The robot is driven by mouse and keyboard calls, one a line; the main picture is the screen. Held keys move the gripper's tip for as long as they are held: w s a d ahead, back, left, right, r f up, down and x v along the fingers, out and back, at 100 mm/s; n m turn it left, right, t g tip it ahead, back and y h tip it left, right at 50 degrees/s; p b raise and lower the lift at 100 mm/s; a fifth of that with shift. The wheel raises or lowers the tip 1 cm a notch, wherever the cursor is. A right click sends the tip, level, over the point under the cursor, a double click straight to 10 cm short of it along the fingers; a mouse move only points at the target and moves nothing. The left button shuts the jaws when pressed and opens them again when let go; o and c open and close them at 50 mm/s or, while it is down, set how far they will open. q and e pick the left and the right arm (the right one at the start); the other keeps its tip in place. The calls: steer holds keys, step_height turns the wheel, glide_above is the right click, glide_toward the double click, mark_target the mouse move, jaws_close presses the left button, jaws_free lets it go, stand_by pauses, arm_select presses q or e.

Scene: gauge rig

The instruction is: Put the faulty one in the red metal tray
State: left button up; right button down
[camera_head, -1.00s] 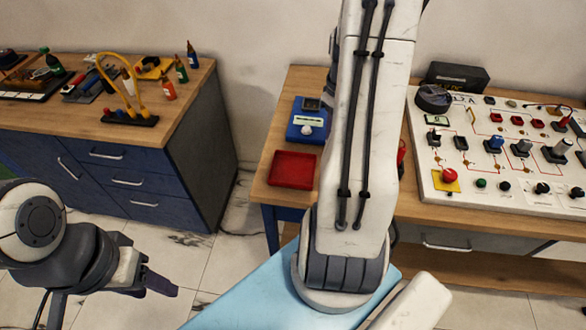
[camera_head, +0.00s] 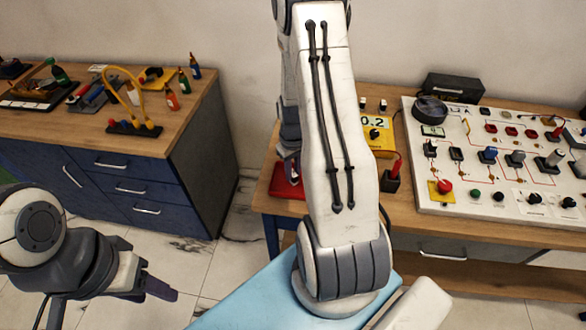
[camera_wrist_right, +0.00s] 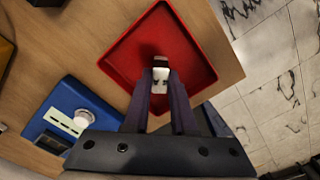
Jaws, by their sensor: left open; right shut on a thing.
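The red metal tray (camera_wrist_right: 190,50) lies on the bench under my right gripper. In the head view only part of the tray (camera_head: 283,183) shows beside my right arm. My right gripper (camera_wrist_right: 160,88) is shut on a small white-and-black part (camera_wrist_right: 160,74) and holds it over the tray. I cannot tell whether the part touches the tray floor. In the head view my right gripper (camera_head: 289,167) is partly hidden by its arm. My left gripper (camera_head: 160,288) is open and empty, away from both benches at the lower left.
A blue device (camera_wrist_right: 68,125) with a white dial stands beside the tray. A yellow meter (camera_head: 378,133) reading 0.2 and a black block with a red plug (camera_head: 392,178) stand right of my arm. A white circuit panel (camera_head: 470,200) fills the right bench. Tools lie on the left bench.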

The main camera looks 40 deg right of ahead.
steer(key=shift+f, duration=0.1)
steer(key=c, duration=1.2)
jaws_free()
steer(key=shift+f, duration=0.1)
steer(key=o, duration=0.5)
steer(key=shift+c, duration=0.2)
